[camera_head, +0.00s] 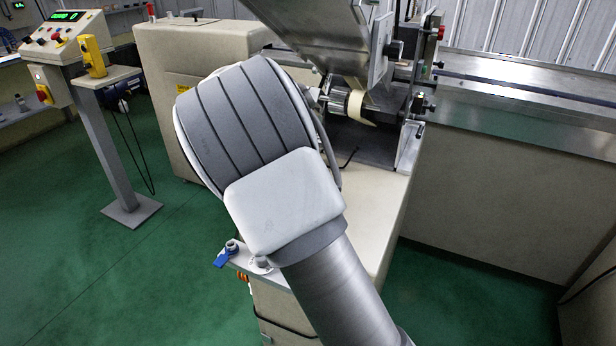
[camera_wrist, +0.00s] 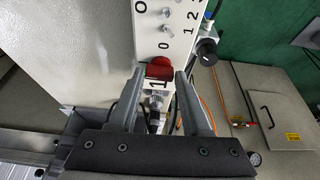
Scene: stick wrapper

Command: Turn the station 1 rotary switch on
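In the wrist view a red rotary switch (camera_wrist: 160,68) sits on a white panel (camera_wrist: 150,35) with black 0 and 1 marks. My gripper (camera_wrist: 159,76) is open, its two fingers pointing at the panel on either side of the switch. The fingertips are close to the switch, but I cannot tell whether they touch it. A large 1 shows between the fingers. The switch's exact position is hard to read, and no station label is readable. In the head view my arm hides the gripper and this switch.
A metal selector (camera_wrist: 167,12) with number marks is above the red switch, and a black knob (camera_wrist: 207,48) is to the right. Cables hang below. In the head view a control stand (camera_head: 105,150) is at left and a metal conveyor (camera_head: 530,90) at right.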

